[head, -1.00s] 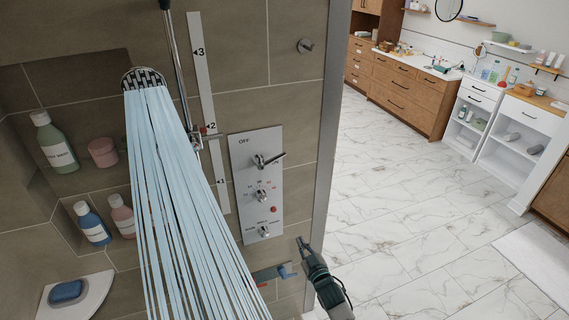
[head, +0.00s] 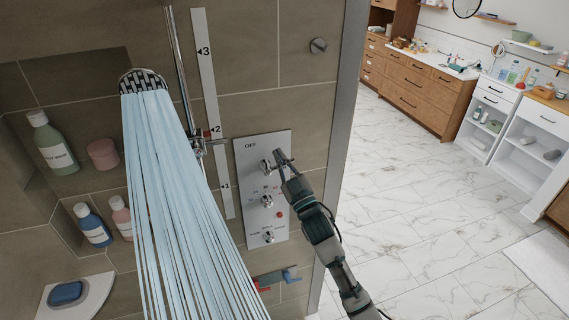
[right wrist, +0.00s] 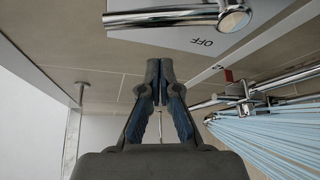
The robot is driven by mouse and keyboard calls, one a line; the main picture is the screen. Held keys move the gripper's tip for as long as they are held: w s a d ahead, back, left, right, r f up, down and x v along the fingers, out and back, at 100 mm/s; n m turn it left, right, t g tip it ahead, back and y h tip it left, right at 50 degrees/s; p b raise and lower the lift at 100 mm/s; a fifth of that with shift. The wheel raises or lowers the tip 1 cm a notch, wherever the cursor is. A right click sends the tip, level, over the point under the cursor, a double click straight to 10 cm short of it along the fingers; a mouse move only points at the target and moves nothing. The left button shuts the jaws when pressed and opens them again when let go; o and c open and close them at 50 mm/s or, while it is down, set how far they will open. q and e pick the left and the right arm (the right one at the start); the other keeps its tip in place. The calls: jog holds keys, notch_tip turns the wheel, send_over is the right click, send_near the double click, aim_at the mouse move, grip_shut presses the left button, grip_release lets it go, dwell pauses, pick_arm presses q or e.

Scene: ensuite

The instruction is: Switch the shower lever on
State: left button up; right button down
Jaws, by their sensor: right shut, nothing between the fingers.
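The shower lever (head: 267,166) is the top chrome handle on the light control panel (head: 250,225), just under the word OFF. In the right wrist view the lever (right wrist: 165,18) crosses the top of the picture, with its round hub at the right. My right gripper (head: 280,154) is shut and empty, its fingertips at the lever's right end in the head view. In the right wrist view the closed fingertips (right wrist: 160,68) show below the lever; I cannot tell whether they touch it. Blue water streams (head: 170,190) fall from the shower head (head: 143,80). My left gripper is not in view.
More knobs (head: 266,200) sit lower on the panel. A chrome riser rail (head: 178,80) and a marked scale strip (head: 206,75) stand to the left. Bottles (head: 52,143) fill wall niches. A metal wall edge (head: 340,140) is at right, with open marble floor (head: 420,200) beyond.

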jog(key=shift+w+d+f, duration=0.3)
jog(key=shift+d+f, duration=0.3)
jog(key=shift+f, duration=0.3)
jog(key=shift+w+d+f, duration=0.25)
jog(key=shift+d+f, duration=0.3)
jog(key=shift+f, duration=0.35)
jog(key=shift+a, duration=0.1)
notch_tip(320, 180, down, 2)
jog(key=m+t+h, duration=0.1)
jog(key=m, duration=0.1)
jog(key=shift+f+m, duration=0.1)
jog(key=shift+m, duration=0.2)
jog(key=shift+d, duration=0.2)
